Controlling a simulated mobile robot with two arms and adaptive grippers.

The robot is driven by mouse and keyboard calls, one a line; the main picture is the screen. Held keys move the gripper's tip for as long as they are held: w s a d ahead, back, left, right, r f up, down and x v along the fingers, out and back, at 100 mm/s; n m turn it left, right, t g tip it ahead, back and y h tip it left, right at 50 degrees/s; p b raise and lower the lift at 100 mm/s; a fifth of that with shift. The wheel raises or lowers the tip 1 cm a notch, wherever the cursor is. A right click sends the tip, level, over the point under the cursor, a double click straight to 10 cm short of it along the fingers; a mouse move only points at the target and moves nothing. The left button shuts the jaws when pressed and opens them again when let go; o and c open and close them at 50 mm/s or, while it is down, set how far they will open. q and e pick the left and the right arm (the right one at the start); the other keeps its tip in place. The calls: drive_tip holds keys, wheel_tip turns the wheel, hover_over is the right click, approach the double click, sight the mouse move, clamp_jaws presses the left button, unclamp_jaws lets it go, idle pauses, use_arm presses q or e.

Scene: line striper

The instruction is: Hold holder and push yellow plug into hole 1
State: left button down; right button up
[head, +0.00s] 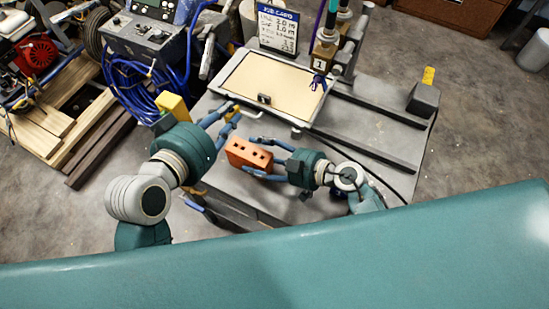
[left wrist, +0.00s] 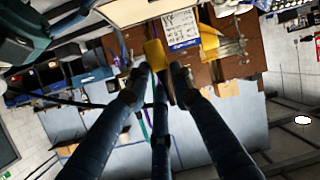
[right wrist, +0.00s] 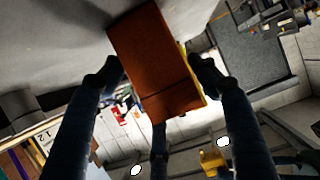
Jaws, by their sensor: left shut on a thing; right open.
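The orange holder (head: 249,153) is a block with a row of dark holes in its top. It also shows in the right wrist view (right wrist: 155,60). My right gripper (head: 258,157) is open, with its fingers on either side of the holder. Its fingertips flank the block in the right wrist view (right wrist: 157,72). My left gripper (head: 231,119) is shut on the yellow plug (left wrist: 154,55), whose rounded end sticks out beyond the fingertips. The plug is near the holder's upper left in the head view and appears apart from it. Hole numbers cannot be read.
A tan panel in a metal frame (head: 268,87) lies behind the holder. A job card (head: 279,30) stands at its back. A brass block marked 1 (head: 323,55) is at the upper right. Blue cable (head: 160,90) coils at the left.

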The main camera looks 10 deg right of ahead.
drive_tip(key=shift+x, duration=1.35)
drive_tip(key=shift+c, duration=0.2)
drive_tip(key=c, duration=1.2)
